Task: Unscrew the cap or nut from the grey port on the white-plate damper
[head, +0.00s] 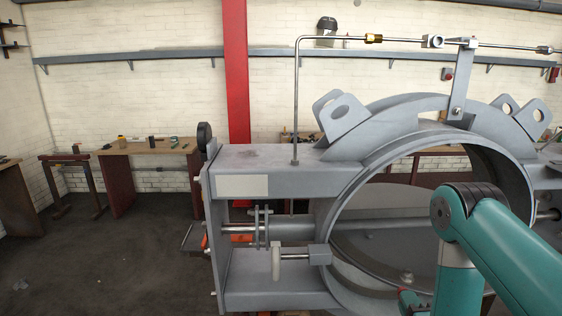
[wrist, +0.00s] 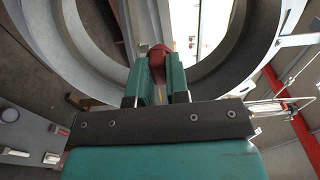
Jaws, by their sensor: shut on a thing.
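The damper (head: 345,150) is a big grey steel ring with a box frame on its left side, and a blank white plate (head: 242,186) is fixed to that frame. In the wrist view my gripper (wrist: 158,80) has its two teal fingers shut on a dark red cap (wrist: 157,58). The cap sticks out past the fingertips, in front of the opening of a grey ring (wrist: 238,60). I cannot make out the grey port, or whether the cap still sits on it. The head view shows my teal arm at lower right; the gripper is hidden there.
A thin pipe (head: 297,100) with brass fittings rises from the frame and runs right above the ring. Lifting lugs (head: 341,112) stand on the ring's top. A red column (head: 236,80) and a wooden workbench (head: 150,147) stand behind.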

